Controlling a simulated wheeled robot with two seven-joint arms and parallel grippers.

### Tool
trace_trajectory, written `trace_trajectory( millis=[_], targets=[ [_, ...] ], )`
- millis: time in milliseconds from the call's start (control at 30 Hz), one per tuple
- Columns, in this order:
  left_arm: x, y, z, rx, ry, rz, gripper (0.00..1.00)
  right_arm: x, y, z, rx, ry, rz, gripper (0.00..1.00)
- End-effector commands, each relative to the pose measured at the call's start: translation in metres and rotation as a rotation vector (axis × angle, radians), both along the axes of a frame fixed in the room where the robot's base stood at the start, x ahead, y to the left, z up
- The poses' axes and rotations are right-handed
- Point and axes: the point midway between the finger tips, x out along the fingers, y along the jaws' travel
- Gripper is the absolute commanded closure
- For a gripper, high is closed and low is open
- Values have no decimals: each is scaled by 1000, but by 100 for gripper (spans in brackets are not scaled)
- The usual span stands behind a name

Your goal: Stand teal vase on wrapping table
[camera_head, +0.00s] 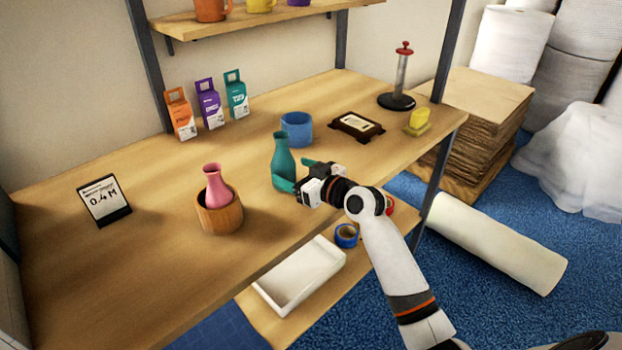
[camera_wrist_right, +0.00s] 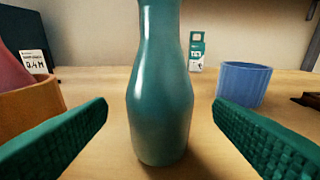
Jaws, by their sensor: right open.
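The teal vase (camera_head: 281,153) stands upright on the wooden wrapping table (camera_head: 150,255). In the right wrist view the vase (camera_wrist_right: 160,105) fills the middle, its top cut off by the frame. My right gripper (camera_head: 296,174) is at the vase, with its green fingers spread. In the right wrist view its fingers (camera_wrist_right: 160,125) lie to either side of the vase, with a visible gap on both sides. My left gripper is in neither view.
A wooden pot (camera_head: 220,219) holding a pink vase (camera_head: 213,183) stands left of the teal vase. A blue cup (camera_head: 296,129) stands behind it. A dark framed plaque (camera_head: 356,126) lies to the right. The table's front middle is clear.

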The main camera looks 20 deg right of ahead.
Motion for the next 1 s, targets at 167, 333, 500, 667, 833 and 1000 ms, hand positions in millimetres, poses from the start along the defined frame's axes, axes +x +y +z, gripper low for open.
trace_trajectory(
  millis=[167, 333, 500, 667, 833, 1000],
  targets=[
    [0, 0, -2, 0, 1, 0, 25, -33, -13, 4, -2, 1, 1, 24],
    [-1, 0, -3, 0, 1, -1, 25, -49, -20, 8, 0, 0, 0, 24],
    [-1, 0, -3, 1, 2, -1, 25, -54, -22, 9, 0, 0, 1, 24],
    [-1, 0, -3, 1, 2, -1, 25, -53, -22, 9, 1, 0, 1, 24],
    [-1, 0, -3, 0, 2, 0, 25, -53, -22, 9, 1, 0, 1, 24],
    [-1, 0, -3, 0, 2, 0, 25, -53, -22, 9, 1, 0, 1, 24]
  ],
)
